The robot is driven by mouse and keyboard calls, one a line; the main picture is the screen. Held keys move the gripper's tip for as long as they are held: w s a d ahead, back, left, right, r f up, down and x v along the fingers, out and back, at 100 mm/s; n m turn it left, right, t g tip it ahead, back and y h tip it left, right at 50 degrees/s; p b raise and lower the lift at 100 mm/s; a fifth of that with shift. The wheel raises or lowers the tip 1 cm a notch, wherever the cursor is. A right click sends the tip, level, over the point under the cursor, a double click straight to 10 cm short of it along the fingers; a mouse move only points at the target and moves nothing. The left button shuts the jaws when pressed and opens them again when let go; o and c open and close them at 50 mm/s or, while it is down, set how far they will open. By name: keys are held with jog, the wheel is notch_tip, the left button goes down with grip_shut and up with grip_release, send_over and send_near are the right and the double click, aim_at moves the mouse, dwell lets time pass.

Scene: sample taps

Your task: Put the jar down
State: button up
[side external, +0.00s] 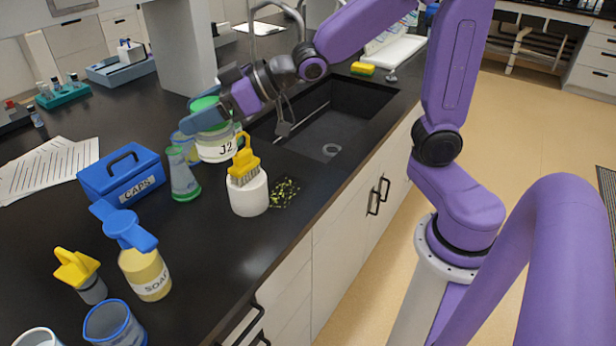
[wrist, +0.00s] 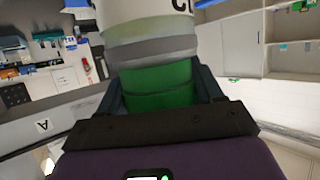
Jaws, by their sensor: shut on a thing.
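The jar (side external: 216,150) has a white label reading "J2" and a green lid. My gripper (side external: 208,121) is shut on the jar around its green lid. In the side view the jar is upright near the sink's left edge, behind the white brush holder. I cannot tell whether its base touches the counter. In the wrist view the jar (wrist: 150,50) fills the upper middle, with its green lid between the fingers of my gripper (wrist: 160,95).
A white holder (side external: 248,197) with a yellow brush stands just in front of the jar. A green-based flask (side external: 184,180) and the blue CAPS box (side external: 122,178) are to its left. The sink (side external: 335,115) lies right. A soap bottle (side external: 146,273) stands nearer the front.

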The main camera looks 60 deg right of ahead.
jog(key=w+d+r, duration=0.2)
jog(key=w+d, duration=0.1)
jog(key=d, duration=0.6)
jog(key=s+d+f, duration=0.2)
jog(key=s+d, duration=0.2)
jog(key=d, duration=0.4)
jog(key=s+d+f, duration=0.3)
jog(key=d, duration=0.4)
jog(key=shift+n+g+y, duration=0.4)
jog(key=shift+n, duration=0.1)
jog(key=shift+f, duration=8.45)
jog(key=shift+f, duration=0.15)
jog(key=o, duration=1.5)
